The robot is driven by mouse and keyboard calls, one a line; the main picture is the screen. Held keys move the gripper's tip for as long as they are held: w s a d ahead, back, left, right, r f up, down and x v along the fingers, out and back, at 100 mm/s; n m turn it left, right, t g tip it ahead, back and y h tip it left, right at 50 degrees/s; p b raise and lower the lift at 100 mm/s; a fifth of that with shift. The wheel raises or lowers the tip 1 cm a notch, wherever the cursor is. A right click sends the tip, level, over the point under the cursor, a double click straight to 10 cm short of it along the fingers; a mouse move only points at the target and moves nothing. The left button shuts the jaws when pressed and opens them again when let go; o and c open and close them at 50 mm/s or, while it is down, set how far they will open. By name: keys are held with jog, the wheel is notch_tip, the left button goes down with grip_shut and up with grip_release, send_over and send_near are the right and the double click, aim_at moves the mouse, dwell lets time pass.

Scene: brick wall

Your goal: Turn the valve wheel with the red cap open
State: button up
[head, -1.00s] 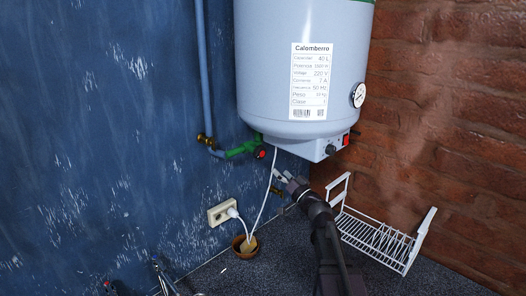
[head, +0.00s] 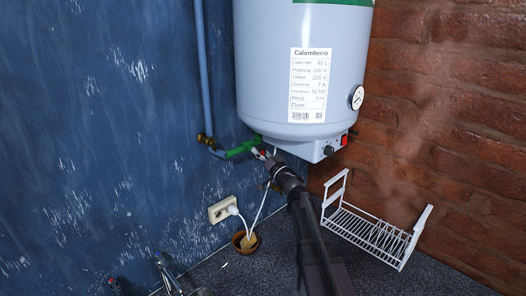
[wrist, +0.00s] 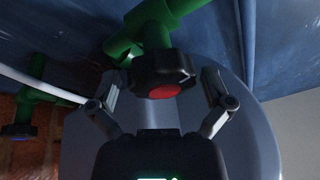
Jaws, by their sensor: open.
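The valve wheel (wrist: 162,73) is dark with a red cap (wrist: 164,91) and sits on a green pipe (wrist: 157,38) under the water heater. In the head view the red cap (head: 263,153) shows at the end of the green pipe (head: 243,148), partly hidden by my gripper (head: 262,155). In the wrist view my gripper (wrist: 163,92) is open, with one finger on each side of the wheel. A small gap seems to show between each finger and the wheel; contact cannot be told for certain.
The white water heater (head: 300,70) hangs just above. A white cable (head: 262,207) runs down past my arm to an outlet (head: 222,210). A second green pipe with a blue-capped valve (wrist: 18,130) shows at left. A white dish rack (head: 375,232) stands at right.

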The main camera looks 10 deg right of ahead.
jog(key=c, duration=1)
jog(key=shift+d, duration=0.15)
jog(key=shift+c, duration=0.2)
jog(key=shift+s+n, duration=0.1)
jog(key=shift+n, duration=0.3)
jog(key=shift+n+y, duration=0.4)
jog(key=shift+n, duration=0.1)
jog(key=shift+r+n+g+y, duration=0.1)
jog(key=shift+n+g+y, duration=0.5)
jog(key=shift+n, duration=1.1)
jog(key=shift+n+g+y, duration=0.5)
jog(key=shift+n+y, duration=0.1)
jog(key=shift+n, duration=1.1)
jog(key=shift+a, duration=0.2)
